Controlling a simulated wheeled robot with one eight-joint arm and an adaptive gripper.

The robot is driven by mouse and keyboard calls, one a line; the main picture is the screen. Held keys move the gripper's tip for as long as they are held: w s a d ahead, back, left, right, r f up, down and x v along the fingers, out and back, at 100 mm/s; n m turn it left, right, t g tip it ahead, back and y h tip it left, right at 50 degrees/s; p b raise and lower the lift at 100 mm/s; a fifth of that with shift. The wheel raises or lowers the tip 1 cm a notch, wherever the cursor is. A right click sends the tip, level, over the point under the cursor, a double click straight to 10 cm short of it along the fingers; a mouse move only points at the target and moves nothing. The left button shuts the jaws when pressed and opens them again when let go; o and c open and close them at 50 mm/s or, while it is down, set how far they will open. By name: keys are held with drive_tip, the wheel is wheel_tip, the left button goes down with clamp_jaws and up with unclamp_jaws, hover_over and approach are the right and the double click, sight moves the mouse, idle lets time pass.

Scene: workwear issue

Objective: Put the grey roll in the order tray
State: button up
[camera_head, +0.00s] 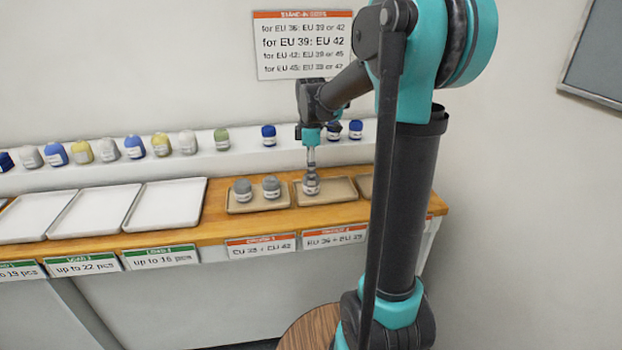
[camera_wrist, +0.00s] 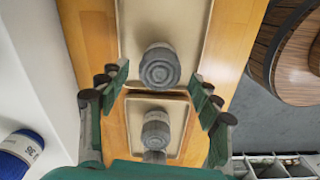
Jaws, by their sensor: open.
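A grey roll (camera_head: 311,187) stands in the tan tray (camera_head: 340,194) with a red-topped label, directly under my gripper (camera_head: 311,168). In the wrist view this roll (camera_wrist: 160,66) shows between and just beyond the fingertips of my gripper (camera_wrist: 158,78), which is open with space on both sides. Two more grey rolls (camera_head: 243,190) (camera_head: 271,187) stand in the tan tray (camera_head: 240,208) to its left. They also show lower in the wrist view (camera_wrist: 155,130), one partly hidden. A third tan tray (camera_head: 365,184) is mostly hidden behind my arm.
White trays (camera_head: 168,205) with green-topped labels lie left on the wooden counter. A raised white shelf behind holds several rolls: blue (camera_head: 268,135), yellow, grey, white and green (camera_head: 221,139). A sign (camera_head: 302,45) hangs above. A round wooden top (camera_head: 308,328) stands in front.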

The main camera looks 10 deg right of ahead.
wheel_tip(320, 180, up, 9)
idle(0.3)
drive_tip(key=shift+d, duration=0.1)
